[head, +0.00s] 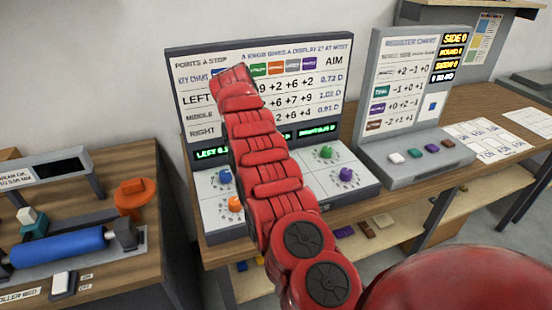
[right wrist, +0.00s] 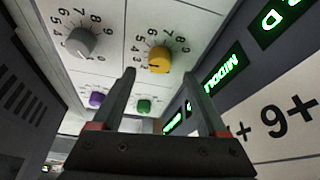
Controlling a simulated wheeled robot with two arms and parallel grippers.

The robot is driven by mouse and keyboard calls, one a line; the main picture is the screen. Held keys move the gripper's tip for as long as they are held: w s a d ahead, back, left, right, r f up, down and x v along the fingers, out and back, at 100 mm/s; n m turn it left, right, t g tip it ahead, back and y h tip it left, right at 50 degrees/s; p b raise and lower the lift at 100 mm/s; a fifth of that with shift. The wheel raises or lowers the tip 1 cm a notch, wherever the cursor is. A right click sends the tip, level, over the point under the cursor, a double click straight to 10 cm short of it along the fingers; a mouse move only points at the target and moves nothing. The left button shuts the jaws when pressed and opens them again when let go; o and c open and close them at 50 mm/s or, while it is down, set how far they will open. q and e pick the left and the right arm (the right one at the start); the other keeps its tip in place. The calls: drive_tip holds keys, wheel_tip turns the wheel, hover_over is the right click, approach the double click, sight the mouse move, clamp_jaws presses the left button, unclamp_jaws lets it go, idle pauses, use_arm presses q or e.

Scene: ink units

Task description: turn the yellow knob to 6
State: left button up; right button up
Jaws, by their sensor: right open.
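The yellow knob (right wrist: 159,60) sits on a white dial panel in the right wrist view, with printed numbers around it. Which number it points to I cannot tell. My right gripper (right wrist: 159,78) is open and empty. Its two fingers point toward the panel, and the yellow knob shows between and just beyond their tips. Whether the fingers touch it I cannot tell. In the head view my red right arm hides the yellow knob and the gripper. My left gripper is in neither view.
A grey knob (right wrist: 80,42), a purple knob (right wrist: 96,99) and a green knob (right wrist: 144,106) neighbour the yellow one. Blue (head: 225,177) and orange (head: 235,203) knobs are at the panel's left. The upright chart board (head: 340,70) rises behind; a register chart stand (head: 378,150) stands right.

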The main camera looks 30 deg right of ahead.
drive_tip(key=p+v, duration=0.7)
drive_tip(key=v, duration=0.5)
drive_tip(key=shift+d+r, duration=0.1)
drive_tip(key=shift+r, duration=0.05)
